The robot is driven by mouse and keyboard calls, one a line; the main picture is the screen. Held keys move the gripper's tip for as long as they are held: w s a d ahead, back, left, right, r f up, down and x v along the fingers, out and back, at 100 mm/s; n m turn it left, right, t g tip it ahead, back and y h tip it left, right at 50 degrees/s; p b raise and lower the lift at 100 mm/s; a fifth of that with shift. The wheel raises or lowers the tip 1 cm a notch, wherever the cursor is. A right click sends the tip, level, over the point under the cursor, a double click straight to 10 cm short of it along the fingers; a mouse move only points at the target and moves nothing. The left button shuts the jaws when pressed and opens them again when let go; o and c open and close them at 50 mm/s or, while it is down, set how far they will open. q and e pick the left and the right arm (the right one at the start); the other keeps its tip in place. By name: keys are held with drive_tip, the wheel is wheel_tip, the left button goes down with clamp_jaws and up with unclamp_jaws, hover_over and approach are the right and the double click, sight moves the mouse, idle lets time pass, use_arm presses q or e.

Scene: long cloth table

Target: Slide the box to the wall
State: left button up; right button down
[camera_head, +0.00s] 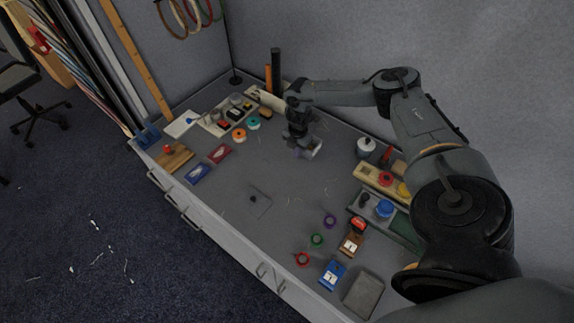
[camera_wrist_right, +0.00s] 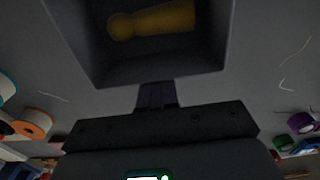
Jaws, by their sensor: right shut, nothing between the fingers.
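My right gripper (camera_head: 298,143) is shut and empty, pointing down over the middle of the table near its back. A small grey box (camera_head: 312,151) shows partly beside its fingers, the rest hidden by the gripper. In the right wrist view the box (camera_wrist_right: 158,73) is open-topped, with a yellow peg-shaped thing (camera_wrist_right: 152,21) lying inside. The shut fingertips (camera_wrist_right: 157,95) are right at the box's near side; I cannot tell whether they touch it. The grey wall (camera_head: 330,45) rises behind the table. My left gripper is out of view.
Tape rolls (camera_head: 239,134) and small blocks stand at the back left. A white jar (camera_head: 366,147), wooden tray (camera_head: 369,175) and blue calendar block (camera_head: 332,274) are on the right. Orange and black posts stand near the wall corner.

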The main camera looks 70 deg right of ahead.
sight(317, 142)
drive_tip(key=shift+s+d, duration=0.1)
drive_tip(key=shift+d, duration=0.3)
drive_tip(key=shift+d, duration=0.1)
drive_tip(key=shift+s+d+b, duration=0.25)
drive_tip(key=shift+d+b, duration=0.2)
drive_tip(key=shift+d, duration=0.65)
drive_tip(key=shift+s+d+b, duration=0.2)
drive_tip(key=shift+d+b, duration=0.25)
drive_tip(key=shift+d, duration=0.55)
drive_tip(key=shift+s+d+b, duration=0.2)
drive_tip(key=shift+d+b, duration=0.25)
drive_tip(key=shift+d, duration=0.5)
drive_tip(key=shift+s+d, duration=0.1)
drive_tip(key=shift+d, duration=0.3)
drive_tip(key=shift+d, duration=0.1)
